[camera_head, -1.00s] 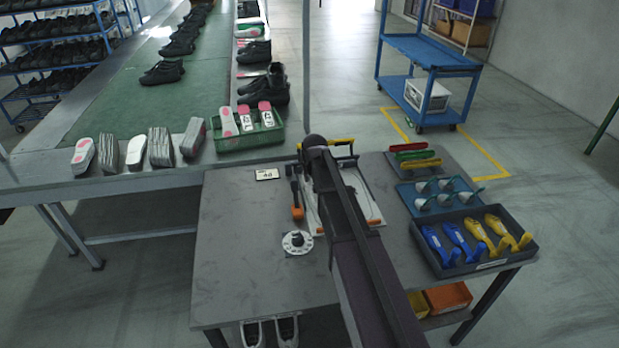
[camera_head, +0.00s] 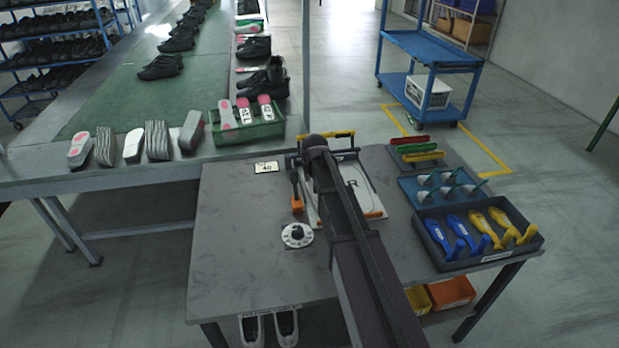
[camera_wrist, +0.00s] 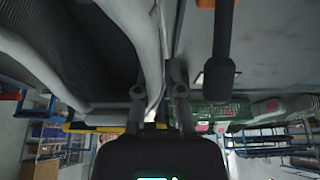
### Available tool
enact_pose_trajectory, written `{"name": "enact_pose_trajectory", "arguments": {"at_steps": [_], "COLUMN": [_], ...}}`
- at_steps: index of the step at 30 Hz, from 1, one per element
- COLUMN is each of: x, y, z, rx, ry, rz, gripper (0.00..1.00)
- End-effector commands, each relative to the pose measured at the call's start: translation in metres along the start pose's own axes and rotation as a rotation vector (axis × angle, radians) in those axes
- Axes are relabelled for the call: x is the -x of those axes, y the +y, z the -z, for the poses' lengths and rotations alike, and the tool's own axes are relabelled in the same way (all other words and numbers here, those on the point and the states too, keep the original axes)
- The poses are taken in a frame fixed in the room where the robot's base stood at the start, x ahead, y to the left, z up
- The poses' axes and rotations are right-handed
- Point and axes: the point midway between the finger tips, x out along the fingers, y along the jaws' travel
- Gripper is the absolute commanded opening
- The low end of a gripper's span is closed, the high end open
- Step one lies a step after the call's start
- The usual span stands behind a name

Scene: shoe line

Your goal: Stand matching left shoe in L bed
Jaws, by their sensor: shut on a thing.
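My gripper (camera_wrist: 160,92) is shut on the pale rim of what looks like a shoe (camera_wrist: 137,35), with a dark, ribbed surface, close up at the left of the wrist view. In the head view my arm hides the gripper and the shoe. The fixture board (camera_head: 373,203) lies on the grey table under my arm. It has a white face, a yellow bar at the back and orange front corners. The R mark and outline show on its right half. My arm covers much of its left half, so the L bed cannot be made out.
A tray of blue and yellow tools (camera_head: 430,262) stands right. A green crate (camera_head: 270,131) sits behind. The table's front left is clear.

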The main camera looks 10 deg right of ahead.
Motion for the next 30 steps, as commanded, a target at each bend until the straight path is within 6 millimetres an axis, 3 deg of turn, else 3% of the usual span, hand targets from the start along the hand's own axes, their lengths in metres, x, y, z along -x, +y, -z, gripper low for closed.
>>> {"name": "enact_pose_trajectory", "arguments": {"at_steps": [4,6,9,30], "x": [0.0003,0.0002,0.0002,0.0046], "y": [0.0000,0.0000,-0.0001,-0.0013], "z": [0.0002,0.0002,0.0002,0.0019], "rx": [0.000,0.000,0.000,0.001], "ry": [0.001,0.001,0.000,0.000], "rz": [0.000,0.000,0.000,0.001], "gripper": [0.00,0.27,0.52,0.52]}}
